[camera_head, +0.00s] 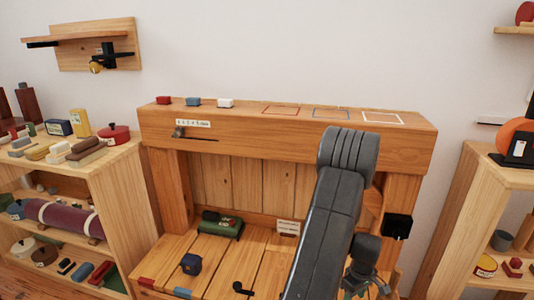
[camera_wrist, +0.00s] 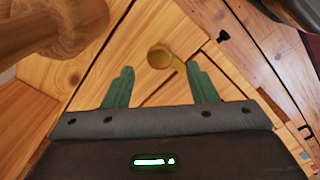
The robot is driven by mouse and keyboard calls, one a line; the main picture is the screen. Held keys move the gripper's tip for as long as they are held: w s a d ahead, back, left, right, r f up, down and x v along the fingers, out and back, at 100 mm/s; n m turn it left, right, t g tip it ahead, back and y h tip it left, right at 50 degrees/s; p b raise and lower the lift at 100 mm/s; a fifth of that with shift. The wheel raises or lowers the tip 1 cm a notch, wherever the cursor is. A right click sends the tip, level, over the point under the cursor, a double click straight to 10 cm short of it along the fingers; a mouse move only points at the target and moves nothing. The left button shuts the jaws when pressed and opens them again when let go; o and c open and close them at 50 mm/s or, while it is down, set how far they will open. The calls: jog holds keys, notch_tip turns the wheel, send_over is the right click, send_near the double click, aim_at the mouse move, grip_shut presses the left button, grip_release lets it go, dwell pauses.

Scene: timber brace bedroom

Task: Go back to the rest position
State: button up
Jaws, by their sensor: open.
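My arm reaches up across the middle of the head view and bends down behind the wooden bench's front area. My gripper (camera_wrist: 160,82) shows in the wrist view as two green fingers spread apart, with nothing held between them. A round yellow-brown piece (camera_wrist: 160,57) lies beyond the fingertips over the planks; I cannot tell what it is.
The wooden bench (camera_head: 300,145) carries red (camera_head: 163,100), blue (camera_head: 194,102) and white (camera_head: 225,103) blocks on its ledge. Loaded shelves stand left (camera_head: 122,180) and right (camera_head: 470,190).

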notch_tip(320, 180, down, 4)
jog(key=shift+f+b, duration=0.1)
jog(key=shift+b, duration=0.4)
jog(key=m, duration=1.4)
jog(key=shift+m, duration=1.9)
jog(key=shift+a, duration=0.15)
